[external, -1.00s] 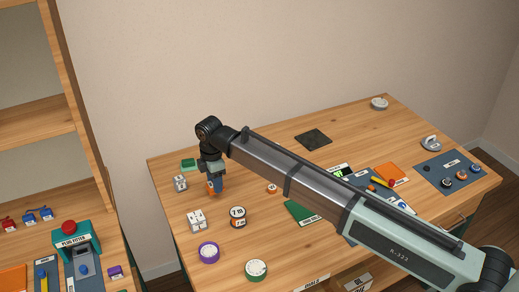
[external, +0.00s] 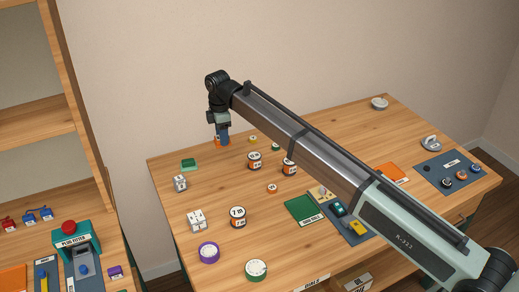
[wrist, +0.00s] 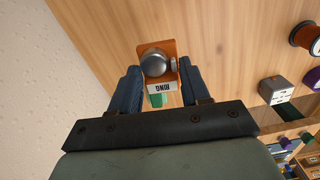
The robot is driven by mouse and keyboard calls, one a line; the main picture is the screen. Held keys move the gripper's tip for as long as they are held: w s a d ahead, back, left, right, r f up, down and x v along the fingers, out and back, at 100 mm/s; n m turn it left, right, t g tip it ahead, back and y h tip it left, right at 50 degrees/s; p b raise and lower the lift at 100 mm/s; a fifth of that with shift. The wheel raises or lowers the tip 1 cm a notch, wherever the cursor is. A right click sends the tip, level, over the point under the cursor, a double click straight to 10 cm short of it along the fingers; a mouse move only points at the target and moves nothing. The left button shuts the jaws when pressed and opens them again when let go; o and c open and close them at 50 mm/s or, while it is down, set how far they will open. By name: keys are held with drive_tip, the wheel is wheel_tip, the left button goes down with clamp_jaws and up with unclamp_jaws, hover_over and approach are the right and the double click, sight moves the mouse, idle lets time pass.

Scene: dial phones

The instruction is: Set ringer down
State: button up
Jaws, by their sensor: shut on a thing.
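The ringer (wrist: 165,75) is an orange bracket with a round silver bell and a white label reading RING. My gripper (wrist: 157,88) is shut on it, with one blue finger on each side in the wrist view. In the external view the ringer (external: 217,141) shows as a small orange patch at the tip of my gripper (external: 222,138), near the back left edge of the wooden table (external: 330,130). Its height above the table is hard to tell.
Labelled spools (external: 254,160) stand right of my gripper. A green mat (external: 302,210) lies mid-table. Bare wood lies between the green block and the spools.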

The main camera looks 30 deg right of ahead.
drive_tip(key=w+a, duration=0.1)
drive_tip(key=w, duration=0.4)
drive_tip(key=shift+n, duration=0.6)
drive_tip(key=shift+s+a+f, duration=0.1)
drive_tip(key=shift+s+f, duration=0.05)
drive_tip(key=shift+f, duration=2.25)
drive_tip(key=shift+s+a+f, duration=0.1)
drive_tip(key=shift+s+f, duration=0.05)
drive_tip(key=shift+f, duration=2.25)
drive_tip(key=shift+f, duration=0.1)
drive_tip(key=o, duration=1.2)
wheel_tip(320, 180, up, 12)
